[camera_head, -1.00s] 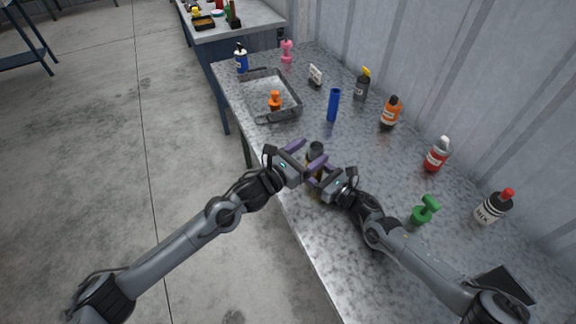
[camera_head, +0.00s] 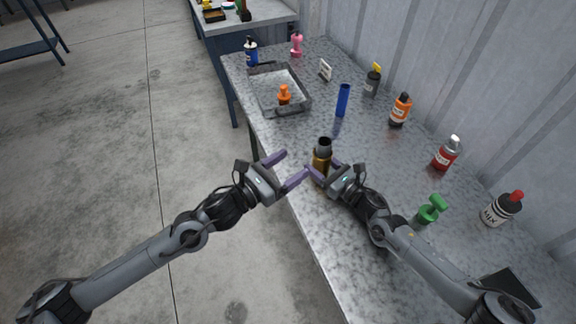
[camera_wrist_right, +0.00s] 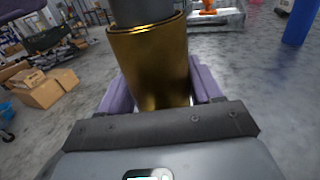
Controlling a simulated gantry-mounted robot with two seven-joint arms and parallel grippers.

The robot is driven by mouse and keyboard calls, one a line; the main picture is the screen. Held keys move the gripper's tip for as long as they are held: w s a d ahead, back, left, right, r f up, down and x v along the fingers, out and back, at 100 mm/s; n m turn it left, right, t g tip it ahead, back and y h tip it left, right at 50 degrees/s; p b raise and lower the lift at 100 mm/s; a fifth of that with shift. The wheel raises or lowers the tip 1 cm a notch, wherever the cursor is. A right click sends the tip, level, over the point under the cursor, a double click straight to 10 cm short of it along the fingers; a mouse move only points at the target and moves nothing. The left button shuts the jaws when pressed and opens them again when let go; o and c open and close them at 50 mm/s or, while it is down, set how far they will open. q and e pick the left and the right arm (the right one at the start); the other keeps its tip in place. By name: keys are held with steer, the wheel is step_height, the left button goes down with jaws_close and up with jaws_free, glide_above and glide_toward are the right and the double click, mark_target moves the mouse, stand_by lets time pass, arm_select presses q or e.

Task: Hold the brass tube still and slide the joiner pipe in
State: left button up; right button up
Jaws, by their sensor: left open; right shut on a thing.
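The brass tube (camera_head: 321,160) stands upright at the near edge of the table. It also shows large in the right wrist view (camera_wrist_right: 152,68). The dark grey joiner pipe (camera_head: 323,144) sticks up out of the tube's top, its lower part hidden inside the brass rim. It also shows at the top of the right wrist view (camera_wrist_right: 145,10). My right gripper (camera_head: 320,172) is shut on the brass tube, with a purple finger on each side. Whether the tube touches the table is hidden.
A grey tray (camera_head: 281,108) with an orange item (camera_head: 284,94) lies farther back. A blue cylinder (camera_head: 343,100) stands behind the tube. Several bottles line the wall side, and a green object (camera_head: 431,209) lies right of my right arm. The table between tube and tray is clear.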

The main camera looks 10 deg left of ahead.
steer(key=o, duration=1.2)
